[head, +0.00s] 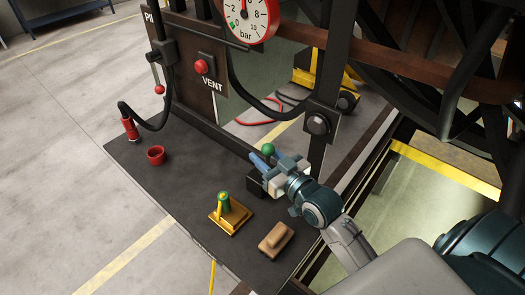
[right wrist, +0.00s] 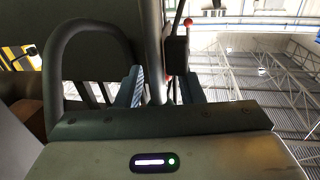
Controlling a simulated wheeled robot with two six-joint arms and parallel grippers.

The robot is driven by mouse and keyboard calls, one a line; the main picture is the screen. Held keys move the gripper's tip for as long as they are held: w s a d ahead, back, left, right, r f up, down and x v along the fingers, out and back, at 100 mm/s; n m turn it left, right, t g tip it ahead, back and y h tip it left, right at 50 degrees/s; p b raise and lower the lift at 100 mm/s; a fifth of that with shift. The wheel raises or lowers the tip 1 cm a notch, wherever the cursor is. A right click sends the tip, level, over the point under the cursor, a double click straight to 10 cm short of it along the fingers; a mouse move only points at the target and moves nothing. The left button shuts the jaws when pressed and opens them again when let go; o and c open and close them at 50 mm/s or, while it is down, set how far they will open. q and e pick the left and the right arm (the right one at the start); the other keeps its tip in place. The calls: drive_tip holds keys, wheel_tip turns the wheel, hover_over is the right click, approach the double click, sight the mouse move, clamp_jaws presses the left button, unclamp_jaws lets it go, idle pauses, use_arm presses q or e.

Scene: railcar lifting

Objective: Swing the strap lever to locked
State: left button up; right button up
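A green ball knob (head: 268,149) shows right beside the blue fingertips of my right gripper (head: 262,157), near a dark block (head: 256,184) at the board's edge. I cannot tell whether the fingers touch it, and its stem is mostly hidden. In the right wrist view my right gripper (right wrist: 160,88) has its blue fingers apart, with an upright grey bar visible between them. A lever with a red ball (head: 159,89) hangs at the left of the panel; a red ball also shows in the right wrist view (right wrist: 188,22). No label marks the strap lever. My left gripper is out of view.
The dark board (head: 180,188) holds a red cup (head: 156,155), a yellow base with a green-topped post (head: 223,203) and a tan block (head: 276,237). A gauge (head: 250,16) and red VENT button (head: 200,67) stand behind. A dark post (head: 318,150) rises near my gripper.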

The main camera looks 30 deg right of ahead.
drive_tip(key=shift+w, duration=0.55)
drive_tip(key=shift+a, duration=0.1)
clamp_jaws()
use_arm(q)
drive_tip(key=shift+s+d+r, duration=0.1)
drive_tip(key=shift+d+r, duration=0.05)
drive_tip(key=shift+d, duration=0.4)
use_arm(e)
drive_tip(key=shift+s+a+f+b, duration=0.1)
drive_tip(key=shift+f+b, duration=0.05)
drive_tip(key=shift+b, duration=0.25)
use_arm(q)
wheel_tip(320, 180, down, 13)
drive_tip(key=b, duration=1.2)
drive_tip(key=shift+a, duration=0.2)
use_arm(e)
drive_tip(key=s+a+f+n+t+y, duration=0.1)
drive_tip(key=s+a+n, duration=0.1)
drive_tip(key=a+n, duration=0.4)
drive_tip(key=shift+s+f+n, duration=0.25)
drive_tip(key=shift+f+n, duration=0.15)
drive_tip(key=shift+n, duration=0.3)
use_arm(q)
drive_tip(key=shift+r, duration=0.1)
